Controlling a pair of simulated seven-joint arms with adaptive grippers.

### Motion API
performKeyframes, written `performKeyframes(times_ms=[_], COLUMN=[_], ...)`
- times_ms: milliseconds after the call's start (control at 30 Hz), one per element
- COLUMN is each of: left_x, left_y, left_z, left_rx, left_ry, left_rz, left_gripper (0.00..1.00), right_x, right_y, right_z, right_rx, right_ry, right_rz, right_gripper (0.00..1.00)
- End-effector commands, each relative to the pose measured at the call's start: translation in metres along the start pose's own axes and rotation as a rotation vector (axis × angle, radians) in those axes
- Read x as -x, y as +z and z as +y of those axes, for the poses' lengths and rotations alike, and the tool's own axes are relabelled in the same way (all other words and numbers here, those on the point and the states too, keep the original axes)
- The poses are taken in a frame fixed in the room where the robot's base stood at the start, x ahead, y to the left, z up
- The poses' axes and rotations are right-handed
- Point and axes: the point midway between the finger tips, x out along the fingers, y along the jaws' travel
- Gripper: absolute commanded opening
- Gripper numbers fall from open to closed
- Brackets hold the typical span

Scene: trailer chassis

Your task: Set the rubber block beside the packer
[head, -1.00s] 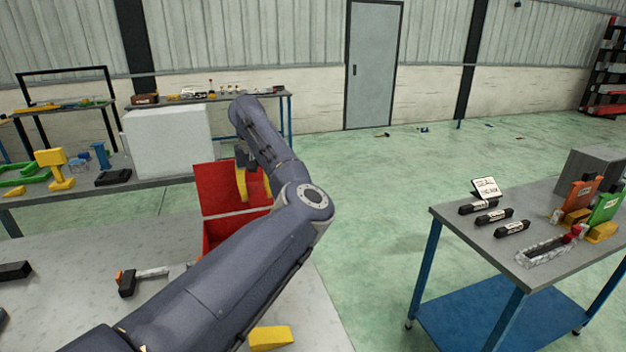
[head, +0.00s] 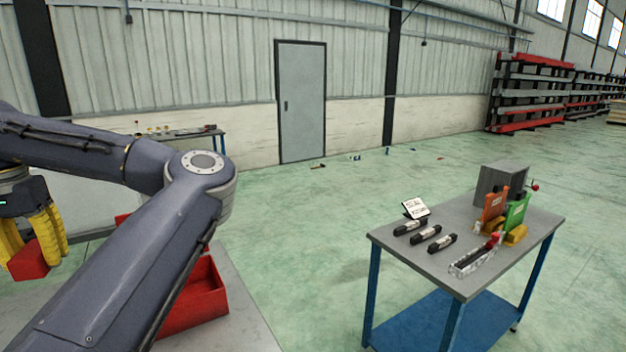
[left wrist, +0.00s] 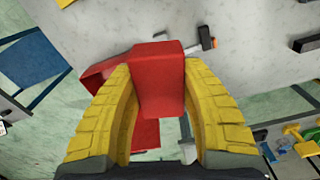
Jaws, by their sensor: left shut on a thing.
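My left gripper (head: 33,258) has yellow ribbed fingers and is shut on a red block (head: 28,263), held raised at the left edge of the head view. In the left wrist view the red block (left wrist: 160,82) sits between both yellow fingers. It appears to be the rubber block. I cannot tell for sure which thing is the packer; black labelled cylinders (head: 426,235) lie in a row on the right table (head: 400,248). My right gripper is not in view.
An open red bin (head: 205,300) stands on the near bench (head: 240,325), partly behind my left arm. The right table also holds a grey box (head: 500,185), orange (head: 494,205) and green (head: 516,212) upright pieces, and a small sign (head: 415,208). Open floor separates bench and table.

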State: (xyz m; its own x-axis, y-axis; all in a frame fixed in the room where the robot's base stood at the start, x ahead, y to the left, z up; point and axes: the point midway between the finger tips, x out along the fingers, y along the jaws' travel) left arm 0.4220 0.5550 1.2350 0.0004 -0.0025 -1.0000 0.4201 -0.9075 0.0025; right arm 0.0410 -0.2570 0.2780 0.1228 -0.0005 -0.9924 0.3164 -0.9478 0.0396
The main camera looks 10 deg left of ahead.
Motion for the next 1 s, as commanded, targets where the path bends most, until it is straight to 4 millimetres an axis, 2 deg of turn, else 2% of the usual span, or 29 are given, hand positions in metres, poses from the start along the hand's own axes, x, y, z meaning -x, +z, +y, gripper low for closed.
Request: performKeyframes(times_ms=[33, 200, 300, 500, 600, 767, 933, 1000], left_x=[0.007, 0.019, 0.021, 0.024, 0.030, 0.036, 0.026, 0.021], left_y=[0.022, 0.088, 0.120, 0.163, 0.173, 0.172, 0.170, 0.159], left_z=[-0.006, -0.016, -0.015, -0.007, -0.004, -0.005, -0.003, -0.003], left_rx=[0.023, 0.084, 0.128, 0.230, 0.267, 0.268, 0.256, 0.211], left_ry=[0.002, 0.001, 0.001, -0.001, -0.002, -0.002, -0.003, -0.003], left_rz=[0.006, 0.004, 0.004, 0.003, 0.004, 0.001, -0.001, -0.003], left_gripper=[0.07, 0.07, 0.07, 0.07, 0.07, 0.07, 0.07, 0.07], right_x=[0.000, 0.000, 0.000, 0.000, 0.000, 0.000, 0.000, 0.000], right_y=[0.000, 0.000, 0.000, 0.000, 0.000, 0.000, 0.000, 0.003], right_z=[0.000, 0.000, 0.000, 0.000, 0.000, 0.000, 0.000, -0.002], right_rx=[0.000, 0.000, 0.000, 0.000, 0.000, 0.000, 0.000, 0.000], right_ry=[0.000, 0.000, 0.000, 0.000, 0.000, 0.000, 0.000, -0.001], right_rz=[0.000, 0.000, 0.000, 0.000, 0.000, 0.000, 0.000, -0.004], right_gripper=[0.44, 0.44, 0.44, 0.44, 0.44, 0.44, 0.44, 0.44])
